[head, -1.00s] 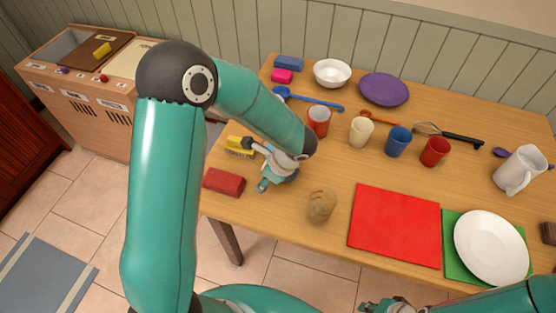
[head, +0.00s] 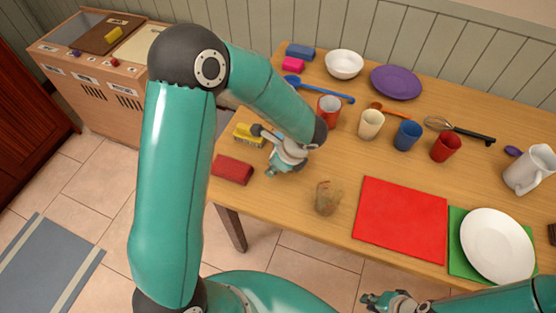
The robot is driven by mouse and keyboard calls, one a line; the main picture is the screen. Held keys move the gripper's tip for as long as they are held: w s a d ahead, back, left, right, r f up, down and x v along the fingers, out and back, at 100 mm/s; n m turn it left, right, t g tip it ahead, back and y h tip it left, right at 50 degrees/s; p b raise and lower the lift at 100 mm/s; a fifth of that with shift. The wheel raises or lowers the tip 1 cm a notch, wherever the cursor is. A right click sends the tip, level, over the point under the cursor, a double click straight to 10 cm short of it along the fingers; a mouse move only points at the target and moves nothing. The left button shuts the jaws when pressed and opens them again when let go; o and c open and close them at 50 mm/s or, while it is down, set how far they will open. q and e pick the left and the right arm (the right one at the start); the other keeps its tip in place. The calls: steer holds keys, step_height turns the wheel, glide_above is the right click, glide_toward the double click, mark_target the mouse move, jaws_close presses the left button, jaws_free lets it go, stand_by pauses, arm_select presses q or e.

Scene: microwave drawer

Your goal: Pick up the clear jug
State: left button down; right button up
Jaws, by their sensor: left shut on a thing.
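My left gripper (head: 266,150) is low over the left part of the table, its fingers towards the yellow brush (head: 246,134). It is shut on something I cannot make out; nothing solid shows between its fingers. A small, brownish, see-through-looking vessel (head: 327,198) stands near the front edge, right of my left gripper and apart from it. It may be the clear jug, but it is too small to be sure.
A red block (head: 232,170) lies beside the brush. Behind are a red cup (head: 329,110), cream cup (head: 371,124), blue cup (head: 407,135) and another red cup (head: 446,146). A red mat (head: 402,220) and white plate (head: 497,245) fill the front right.

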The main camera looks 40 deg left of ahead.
arm_select(q)
step_height(320, 180, up, 20)
steer(key=shift+p, duration=0.3)
stand_by(1.3)
